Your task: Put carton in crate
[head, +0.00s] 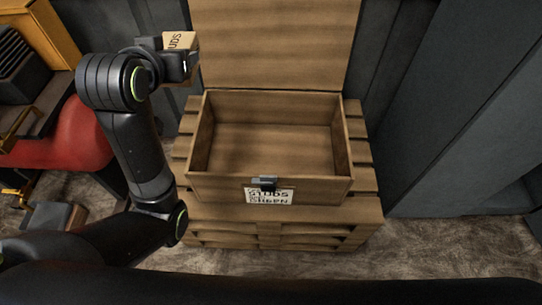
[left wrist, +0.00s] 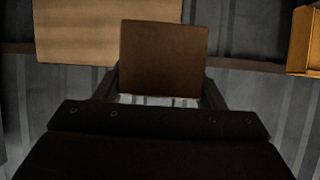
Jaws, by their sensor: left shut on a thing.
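The carton (head: 181,41) is a small light-brown box with dark lettering, partly hidden by my gripper in the head view. My left gripper (head: 188,62) is shut on it and holds it up, to the left of the crate's raised lid. In the left wrist view the carton (left wrist: 164,57) shows as a brown face between the two fingers (left wrist: 163,88). The open wooden crate (head: 225,186) stands in the middle of the head view, with a latch and a printed label on its front. Its inside looks empty. My right gripper is not in view.
The crate's lid (head: 275,45) stands upright behind the opening; part of a wooden panel (left wrist: 75,40) shows beside the carton in the wrist view. The crate rests on stacked pallets (head: 300,213). Grey metal walls (head: 450,120) stand at the right. Red machinery (head: 80,140) is at the left.

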